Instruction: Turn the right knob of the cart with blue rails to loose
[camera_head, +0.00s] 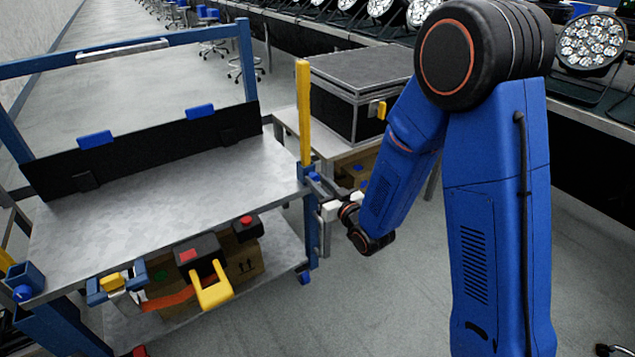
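The cart with blue rails (175,45) fills the left, with a grey metal top (190,180). At its right front corner a yellow upright post (304,110) stands in a blue socket. A small blue part, which looks like the right knob (314,177), shows just below the post. Another blue knob (22,293) is at the left front corner. My gripper (318,190) is at the right front corner, close to the right knob. Its fingers are small and partly hidden, so I cannot tell whether they touch the knob, or which way the knob is turned.
A black panel (150,150) with blue clips stands along the cart's back. A yellow-handled tool (212,285) and a cardboard box (243,262) are at the front and lower shelf. A black case (350,100) sits behind on a table. Stage lights (591,42) line the back right. The floor at front is clear.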

